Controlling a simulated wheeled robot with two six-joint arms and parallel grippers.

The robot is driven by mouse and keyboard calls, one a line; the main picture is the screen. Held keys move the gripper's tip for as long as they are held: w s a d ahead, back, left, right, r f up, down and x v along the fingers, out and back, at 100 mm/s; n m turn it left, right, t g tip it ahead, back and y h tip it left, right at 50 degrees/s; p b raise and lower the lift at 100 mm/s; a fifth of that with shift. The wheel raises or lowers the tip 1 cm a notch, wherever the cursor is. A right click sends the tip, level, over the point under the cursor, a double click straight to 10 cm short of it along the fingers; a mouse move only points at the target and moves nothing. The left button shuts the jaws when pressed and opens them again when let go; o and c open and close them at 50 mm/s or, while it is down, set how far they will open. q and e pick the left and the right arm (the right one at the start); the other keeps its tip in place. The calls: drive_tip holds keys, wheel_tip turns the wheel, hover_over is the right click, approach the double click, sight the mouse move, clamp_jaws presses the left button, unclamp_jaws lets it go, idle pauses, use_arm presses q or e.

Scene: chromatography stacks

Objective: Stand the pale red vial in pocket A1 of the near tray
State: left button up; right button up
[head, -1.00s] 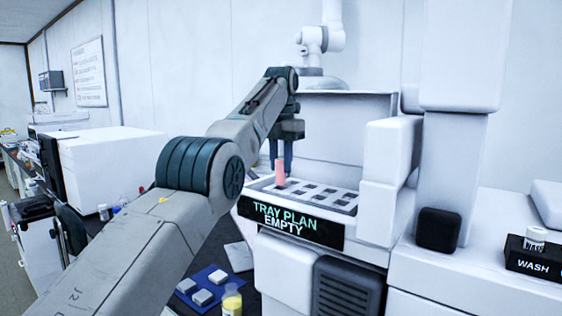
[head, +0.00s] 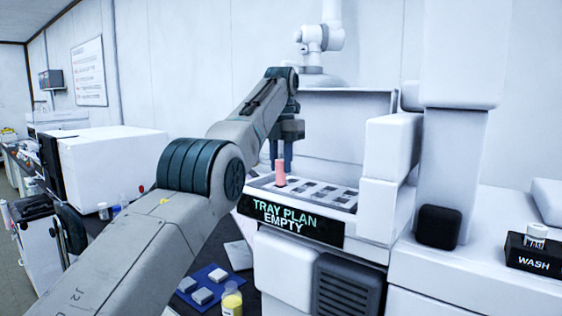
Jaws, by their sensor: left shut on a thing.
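The pale red vial (head: 280,176) is upright at the left end of the near tray (head: 338,206), among its front-left pockets. My left gripper (head: 281,158) points straight down and is shut on the top of the vial. The vial's lower end meets the tray surface in the picture; I cannot tell whether it is inside a pocket or just above one. The tray has rows of dark square pockets, and the others I can see look empty. My right gripper is not in view.
The tray sits in a white instrument bay behind a black sign (head: 291,222) reading "TRAY PLAN EMPTY". White housing (head: 392,150) closes in on the right. A black WASH block (head: 533,254) stands far right.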

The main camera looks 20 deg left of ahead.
sight(281, 173)
use_arm(q)
drive_tip(key=shift+f+b, duration=0.85)
drive_tip(key=shift+f, duration=0.15)
drive_tip(key=shift+f, duration=0.1)
drive_tip(key=shift+f+b, duration=0.5)
drive_tip(key=shift+b, duration=0.15)
drive_tip(key=o, duration=1.5)
drive_tip(key=shift+c, duration=0.2)
